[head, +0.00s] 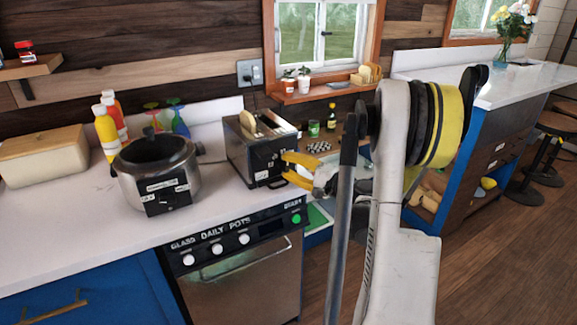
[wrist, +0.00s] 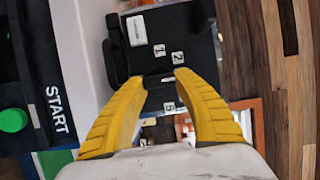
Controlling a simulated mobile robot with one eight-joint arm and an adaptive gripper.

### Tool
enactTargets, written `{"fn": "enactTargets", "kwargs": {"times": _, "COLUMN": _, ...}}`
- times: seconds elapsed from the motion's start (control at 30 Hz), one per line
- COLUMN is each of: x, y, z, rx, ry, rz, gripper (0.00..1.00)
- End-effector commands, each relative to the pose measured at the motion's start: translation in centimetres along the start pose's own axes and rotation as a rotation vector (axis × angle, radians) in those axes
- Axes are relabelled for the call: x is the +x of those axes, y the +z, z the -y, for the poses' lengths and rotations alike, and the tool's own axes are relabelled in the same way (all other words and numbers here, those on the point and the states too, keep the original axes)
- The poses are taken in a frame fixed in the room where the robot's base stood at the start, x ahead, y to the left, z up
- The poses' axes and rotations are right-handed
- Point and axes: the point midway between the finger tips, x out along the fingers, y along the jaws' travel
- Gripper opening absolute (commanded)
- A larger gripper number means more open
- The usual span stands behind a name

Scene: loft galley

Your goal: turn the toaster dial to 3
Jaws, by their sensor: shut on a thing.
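The toaster (head: 245,150) stands at the right end of the white counter, with a slice of bread in its top. Its black front also shows in the wrist view (wrist: 165,22), with small white labels; I can read 1 (wrist: 159,50), 2 (wrist: 177,57) and what looks like 5 (wrist: 168,106). My gripper (head: 285,168) has its yellow fingers at the toaster's front; in the wrist view the fingertips (wrist: 160,80) lie among these labels. They are shut on the dark dial, which barely stands out from the black front.
A metal pot cooker (head: 157,170) stands left of the toaster, with bottles (head: 107,130) and a bread box (head: 42,155) beyond it. Below the counter is a dishwasher (head: 245,275) with white knobs and a green START button (wrist: 12,120).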

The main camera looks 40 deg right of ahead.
Motion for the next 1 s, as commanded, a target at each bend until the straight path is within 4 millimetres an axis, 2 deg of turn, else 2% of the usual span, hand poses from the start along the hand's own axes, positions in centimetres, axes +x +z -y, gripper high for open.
{"fn": "enactTargets", "kwargs": {"times": 0.3, "x": 0.06, "y": 0.02, "z": 0.05, "rx": 0.001, "ry": -0.001, "rz": 0.001, "gripper": 0.06}}
{"fn": "enactTargets", "kwargs": {"times": 0.33, "x": 0.06, "y": 0.03, "z": 0.05, "rx": 0.0, "ry": -0.001, "rz": 0.001, "gripper": 0.45}}
{"fn": "enactTargets", "kwargs": {"times": 0.37, "x": 0.06, "y": 0.02, "z": 0.05, "rx": 0.0, "ry": -0.001, "rz": 0.001, "gripper": 0.54}}
{"fn": "enactTargets", "kwargs": {"times": 0.4, "x": 0.06, "y": 0.03, "z": 0.05, "rx": 0.0, "ry": -0.001, "rz": 0.001, "gripper": 0.59}}
{"fn": "enactTargets", "kwargs": {"times": 0.63, "x": 0.03, "y": 0.03, "z": 0.01, "rx": -0.004, "ry": 0.002, "rz": 0.001, "gripper": 0.59}}
{"fn": "enactTargets", "kwargs": {"times": 0.77, "x": 0.01, "y": 0.04, "z": 0.13, "rx": -0.063, "ry": 0.026, "rz": 0.0, "gripper": 0.59}}
{"fn": "enactTargets", "kwargs": {"times": 0.87, "x": 0.0, "y": 0.07, "z": 0.26, "rx": -0.183, "ry": 0.076, "rz": 0.0, "gripper": 0.59}}
{"fn": "enactTargets", "kwargs": {"times": 1.0, "x": 0.03, "y": 0.2, "z": 0.47, "rx": -0.451, "ry": 0.188, "rz": 0.001, "gripper": 0.59}}
